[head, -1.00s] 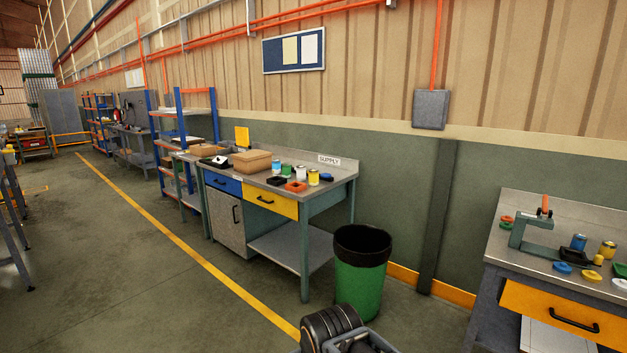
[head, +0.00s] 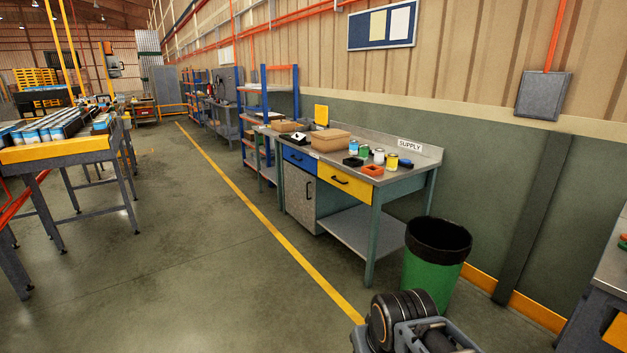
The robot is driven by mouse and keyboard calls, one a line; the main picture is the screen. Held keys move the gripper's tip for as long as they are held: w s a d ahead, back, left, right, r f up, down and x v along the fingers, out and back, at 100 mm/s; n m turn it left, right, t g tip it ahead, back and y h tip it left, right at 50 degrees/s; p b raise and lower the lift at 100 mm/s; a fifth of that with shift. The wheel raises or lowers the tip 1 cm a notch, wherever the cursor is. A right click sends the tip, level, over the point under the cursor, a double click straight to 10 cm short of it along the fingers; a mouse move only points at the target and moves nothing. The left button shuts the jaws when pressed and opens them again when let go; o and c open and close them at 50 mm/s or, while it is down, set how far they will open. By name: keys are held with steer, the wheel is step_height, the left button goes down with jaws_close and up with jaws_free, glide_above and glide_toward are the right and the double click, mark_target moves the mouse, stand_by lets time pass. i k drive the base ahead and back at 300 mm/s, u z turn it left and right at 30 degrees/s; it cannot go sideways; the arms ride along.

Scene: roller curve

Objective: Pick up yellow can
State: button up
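A small yellow can (head: 391,161) with a light top stands upright on the supply bench (head: 408,187), near its right end. A white can (head: 379,156), a green can (head: 364,151) and a blue can (head: 353,147) stand in a row to its left. Part of my arm shows at the bottom, right of centre, well apart from the can. My gripper's fingertips are not in view.
A green bin (head: 433,270) with a black liner stands at the bench's right front. Another bench (head: 610,270) is cut off at the right edge. The floor between is clear.

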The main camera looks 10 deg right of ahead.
mark_target(392, 159)
steer(key=u, duration=0.1)
steer(key=i, duration=1.9)
steer(key=z, duration=0.6)
steer(key=i, duration=2.1)
steer(key=z, duration=0.9)
steer(key=i, duration=0.4)
